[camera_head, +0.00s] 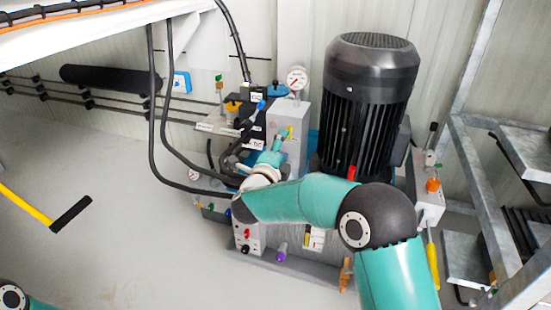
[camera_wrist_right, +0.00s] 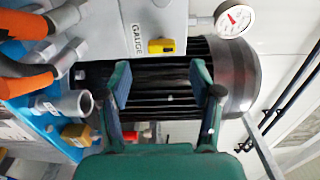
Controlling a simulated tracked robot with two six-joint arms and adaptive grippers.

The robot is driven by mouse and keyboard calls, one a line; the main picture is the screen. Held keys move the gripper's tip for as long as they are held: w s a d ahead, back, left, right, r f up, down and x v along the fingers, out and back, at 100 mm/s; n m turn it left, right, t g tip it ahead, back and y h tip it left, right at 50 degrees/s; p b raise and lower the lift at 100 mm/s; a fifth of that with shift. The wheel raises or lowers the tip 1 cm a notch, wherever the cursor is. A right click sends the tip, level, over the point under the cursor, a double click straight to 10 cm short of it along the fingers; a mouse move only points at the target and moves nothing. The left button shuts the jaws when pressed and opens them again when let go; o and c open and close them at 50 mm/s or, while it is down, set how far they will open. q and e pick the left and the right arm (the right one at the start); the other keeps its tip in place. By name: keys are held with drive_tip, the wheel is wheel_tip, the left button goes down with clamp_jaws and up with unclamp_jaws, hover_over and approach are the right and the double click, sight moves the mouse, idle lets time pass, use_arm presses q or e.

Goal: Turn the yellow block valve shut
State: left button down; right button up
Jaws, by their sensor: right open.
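A small yellow handle (camera_wrist_right: 160,46) sits on the grey block marked GAUGE in the right wrist view; it appears to be the yellow block valve. In the head view a yellow spot (camera_head: 290,132) shows on the grey block, close to my right gripper (camera_head: 273,149). In the right wrist view my right gripper (camera_wrist_right: 163,88) is open and empty. Its two teal fingers are spread below the yellow handle in the picture, apart from it. A second, orange-yellow block (camera_wrist_right: 76,135) lies left of the fingers. My left gripper is not in view.
A dial gauge (camera_head: 297,79) stands above the grey block. A black finned motor (camera_head: 370,85) is just to the right. Black hoses (camera_head: 153,110) hang at the left. Metal framing (camera_head: 480,185) stands at the right.

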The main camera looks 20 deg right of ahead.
drive_tip(key=v, duration=0.6)
